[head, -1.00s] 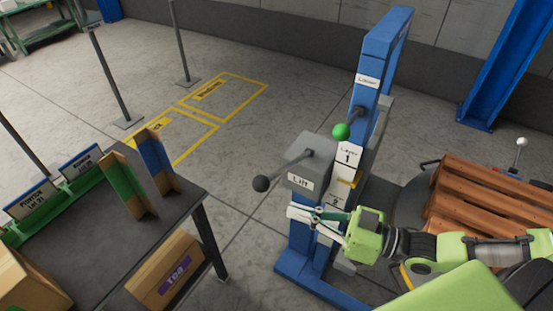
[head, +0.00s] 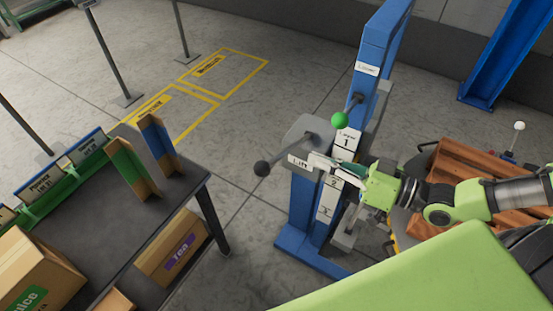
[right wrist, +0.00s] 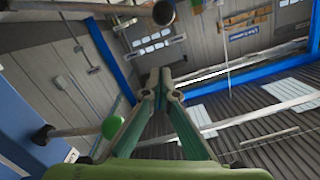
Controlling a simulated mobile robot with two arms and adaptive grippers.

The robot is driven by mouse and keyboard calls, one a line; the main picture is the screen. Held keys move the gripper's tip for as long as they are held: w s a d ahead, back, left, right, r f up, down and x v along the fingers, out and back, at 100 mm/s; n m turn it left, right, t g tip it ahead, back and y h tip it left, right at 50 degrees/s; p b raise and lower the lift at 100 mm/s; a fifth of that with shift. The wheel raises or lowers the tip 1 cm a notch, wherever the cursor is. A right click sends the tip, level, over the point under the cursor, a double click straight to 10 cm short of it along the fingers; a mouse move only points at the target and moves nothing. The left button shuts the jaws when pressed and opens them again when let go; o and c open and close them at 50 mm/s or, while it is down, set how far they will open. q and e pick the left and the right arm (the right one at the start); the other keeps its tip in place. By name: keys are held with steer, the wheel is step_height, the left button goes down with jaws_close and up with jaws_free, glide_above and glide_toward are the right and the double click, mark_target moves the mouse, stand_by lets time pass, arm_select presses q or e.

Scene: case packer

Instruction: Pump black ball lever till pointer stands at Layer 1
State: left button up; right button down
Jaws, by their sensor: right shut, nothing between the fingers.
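The black ball lever (head: 262,168) sticks out to the left from the grey Lift box (head: 298,158) on the blue mast (head: 382,60). A black ball (right wrist: 163,12) shows above the fingertips in the right wrist view. A white scale with Layer 1 (head: 345,141) at the top, and 2 below it, is on the mast. I cannot make out the pointer; my gripper covers part of the scale. My right gripper (head: 314,158) is shut and empty, in front of the Lift box and right of the black ball, apart from the ball. My left gripper is not in view.
A green ball lever (head: 340,120), marked Lower, is just above the scale; it also shows in the right wrist view (right wrist: 112,125). A wooden pallet (head: 480,165) stands at right. A dark table (head: 100,215) with dividers stands at left. Floor between table and mast is clear.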

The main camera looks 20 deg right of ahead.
steer(key=p, duration=0.1)
glide_above(276, 161)
steer(key=s, duration=0.4)
steer(key=f, duration=0.1)
steer(key=a+f, duration=0.1)
steer(key=f, duration=0.1)
steer(key=f+p, duration=0.1)
steer(key=shift+a+f, duration=0.15)
steer(key=shift+a, duration=0.1)
